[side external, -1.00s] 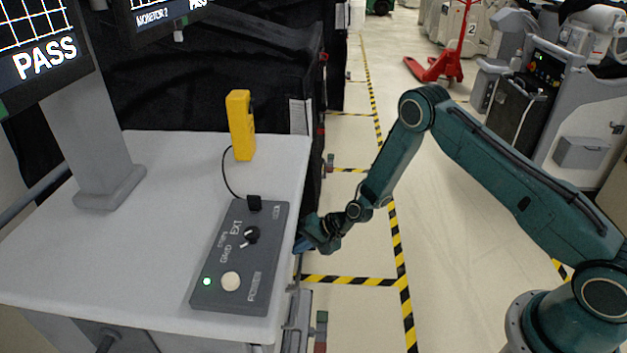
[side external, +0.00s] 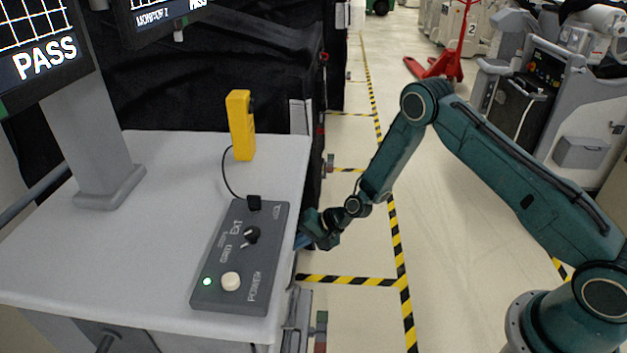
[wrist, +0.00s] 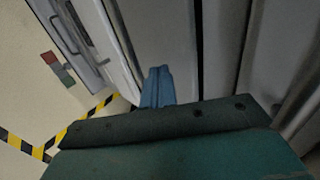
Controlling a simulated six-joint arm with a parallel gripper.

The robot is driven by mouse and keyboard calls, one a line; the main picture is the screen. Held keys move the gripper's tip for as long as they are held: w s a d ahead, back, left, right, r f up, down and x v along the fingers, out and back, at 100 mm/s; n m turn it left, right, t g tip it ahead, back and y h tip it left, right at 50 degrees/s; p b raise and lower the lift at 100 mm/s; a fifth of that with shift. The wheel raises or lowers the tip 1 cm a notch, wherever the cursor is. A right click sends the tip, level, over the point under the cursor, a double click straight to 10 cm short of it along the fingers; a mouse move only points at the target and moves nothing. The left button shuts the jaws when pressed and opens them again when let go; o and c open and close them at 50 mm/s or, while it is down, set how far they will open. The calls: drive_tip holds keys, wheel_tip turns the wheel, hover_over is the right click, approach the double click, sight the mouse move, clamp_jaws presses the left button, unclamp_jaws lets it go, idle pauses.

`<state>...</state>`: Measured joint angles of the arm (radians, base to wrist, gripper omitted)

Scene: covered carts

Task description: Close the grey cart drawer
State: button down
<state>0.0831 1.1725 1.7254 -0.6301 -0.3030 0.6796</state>
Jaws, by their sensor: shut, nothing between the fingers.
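The grey cart (side external: 150,240) stands at the left in the side view, with its pale top in sight and most of its right side hidden. In the wrist view its pale grey side panels (wrist: 168,35) fill the middle, with a dark vertical gap beside them. I cannot tell for sure which panel is the drawer front or how far it stands out. My gripper (side external: 303,241) is at the cart's right side, just below the top's edge. Its blue fingers (wrist: 157,87) are shut and empty, close to a grey panel; contact is unclear.
A grey control box (side external: 240,257), a yellow handheld device (side external: 240,125) and a monitor stand (side external: 90,140) are on the cart top. Black covers (side external: 220,80) hang behind. The taped floor aisle (side external: 450,200) is open to the right. A red pallet jack (side external: 435,68) stands far back.

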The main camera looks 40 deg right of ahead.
drive_tip(key=v, duration=0.8)
drive_tip(key=shift+s+d, duration=0.2)
drive_tip(key=shift+f, duration=0.1)
